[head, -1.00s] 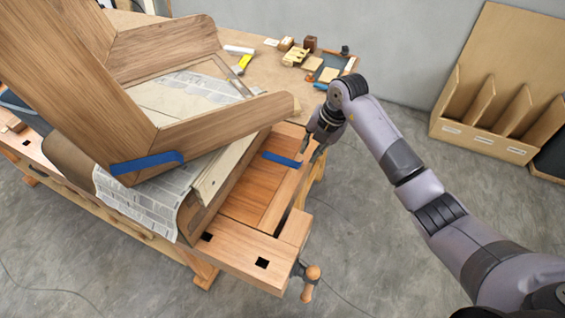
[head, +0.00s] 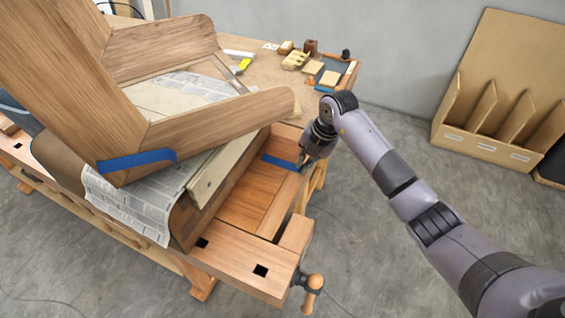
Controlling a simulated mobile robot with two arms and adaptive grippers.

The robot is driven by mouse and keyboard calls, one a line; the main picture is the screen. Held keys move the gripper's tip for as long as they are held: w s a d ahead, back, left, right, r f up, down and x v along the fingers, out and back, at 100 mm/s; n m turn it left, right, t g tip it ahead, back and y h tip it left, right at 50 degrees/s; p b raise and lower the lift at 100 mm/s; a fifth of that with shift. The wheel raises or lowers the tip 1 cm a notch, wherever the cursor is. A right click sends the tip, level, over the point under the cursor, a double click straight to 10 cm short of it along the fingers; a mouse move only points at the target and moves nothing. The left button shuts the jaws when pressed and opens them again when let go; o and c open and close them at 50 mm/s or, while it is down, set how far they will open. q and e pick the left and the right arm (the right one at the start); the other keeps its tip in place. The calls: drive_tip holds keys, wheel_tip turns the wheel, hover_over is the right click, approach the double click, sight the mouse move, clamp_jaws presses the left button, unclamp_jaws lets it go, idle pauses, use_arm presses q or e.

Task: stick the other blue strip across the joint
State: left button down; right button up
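The other blue strip (head: 279,162) lies over the reddish-brown wood at the bench's right end, apart from the lamination. My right gripper (head: 303,164) points down at the right end of this second strip, with its fingertips at or very near it. The fingers are small and partly merge with the strip and bench edge, so their grip is unclear. My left gripper is out of view.
The bench vise (head: 240,257) with its handle (head: 314,283) stands at the front right. A yellow-handled tool (head: 241,66) and small wooden blocks (head: 296,59) lie at the back of the bench. A wooden rack (head: 495,100) stands on the floor by the wall.

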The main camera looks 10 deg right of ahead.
drive_tip(key=shift+r+p, duration=0.3)
drive_tip(key=shift+r, duration=0.05)
clamp_jaws()
idle(0.3)
wheel_tip(320, 180, up, 6)
drive_tip(key=p, duration=0.4)
idle(0.4)
